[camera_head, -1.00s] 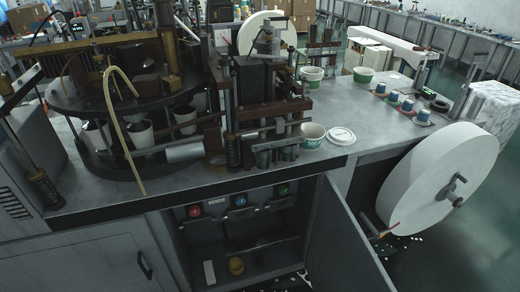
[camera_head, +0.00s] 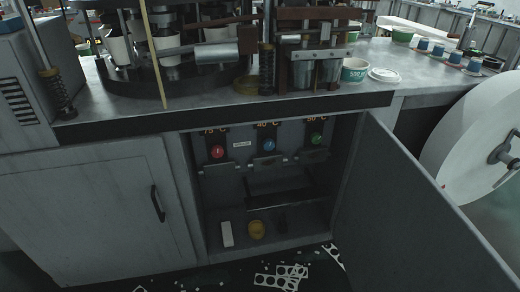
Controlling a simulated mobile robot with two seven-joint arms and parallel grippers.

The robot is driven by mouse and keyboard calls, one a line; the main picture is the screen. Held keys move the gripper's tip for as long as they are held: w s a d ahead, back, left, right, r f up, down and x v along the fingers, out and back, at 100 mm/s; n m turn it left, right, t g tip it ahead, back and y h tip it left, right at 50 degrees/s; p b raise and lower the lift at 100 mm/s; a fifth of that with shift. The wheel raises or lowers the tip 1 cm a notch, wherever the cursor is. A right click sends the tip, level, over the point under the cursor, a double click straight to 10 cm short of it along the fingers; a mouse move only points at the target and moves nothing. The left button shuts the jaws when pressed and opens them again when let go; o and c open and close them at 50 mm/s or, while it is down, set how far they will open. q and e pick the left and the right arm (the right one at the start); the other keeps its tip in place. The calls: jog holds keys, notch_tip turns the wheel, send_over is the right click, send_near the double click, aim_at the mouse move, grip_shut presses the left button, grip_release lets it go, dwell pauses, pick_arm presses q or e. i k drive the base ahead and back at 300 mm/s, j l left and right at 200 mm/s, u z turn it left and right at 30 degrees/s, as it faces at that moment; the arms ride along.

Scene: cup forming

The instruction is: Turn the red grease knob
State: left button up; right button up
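The red knob (camera_head: 217,152) sits on the back panel inside the open cabinet under the machine table, at the left of a row of three. A blue knob (camera_head: 269,146) is in the middle and a green knob (camera_head: 316,139) is at the right. Small orange temperature readouts show above the knobs, and a small white label (camera_head: 242,144) sits between the red and blue ones. Neither of my grippers shows in the head view.
The cabinet's right door (camera_head: 420,215) stands wide open; the left door (camera_head: 95,215) with a black handle is shut. A yellow round object (camera_head: 257,229) and a white block (camera_head: 227,234) stand on the cabinet floor. Punched paper scraps (camera_head: 281,277) lie on the floor. A big paper roll (camera_head: 475,140) stands right.

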aim_at(217, 151)
jog(key=i, duration=0.65)
jog(key=j+z, duration=0.25)
jog(key=j, duration=0.25)
jog(key=j+z, duration=0.25)
jog(key=j, duration=0.3)
